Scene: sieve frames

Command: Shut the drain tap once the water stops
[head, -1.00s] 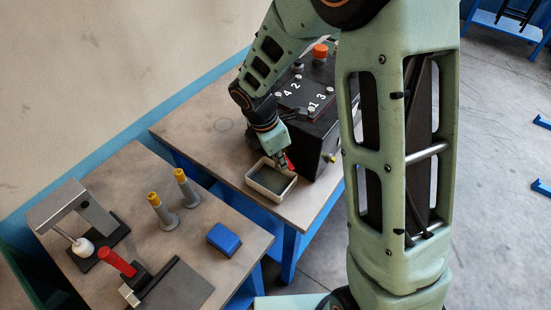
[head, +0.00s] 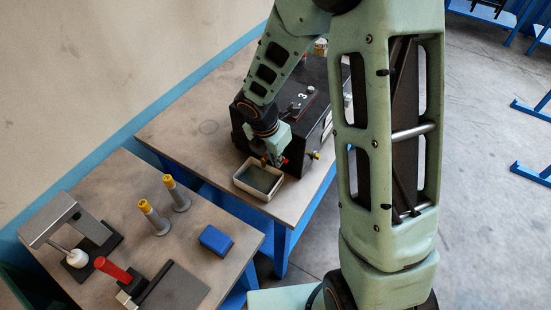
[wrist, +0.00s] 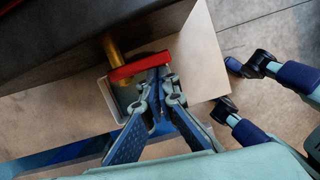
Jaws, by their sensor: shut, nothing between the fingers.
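The drain tap has a brass stem (wrist: 115,52) and a red lever (wrist: 138,67) in the wrist view. It comes out of the black tank (head: 318,130) near its bottom. In the head view only a little red shows beside my gripper (head: 276,164). My gripper (wrist: 162,76) is shut and empty, its fingertips at the lever's outer end, touching or very close. A cream tray (head: 243,185) holding dark liquid stands below the tap. Part of it shows behind the fingers in the wrist view. I cannot make out a stream of water.
The near bench holds a red-handled tool (head: 113,269), two grey posts with yellow tops (head: 153,217), a blue block (head: 217,240) and a metal stand (head: 55,215). A second yellow-tipped fitting (head: 314,155) sticks out of the tank. The table left of the tray is clear.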

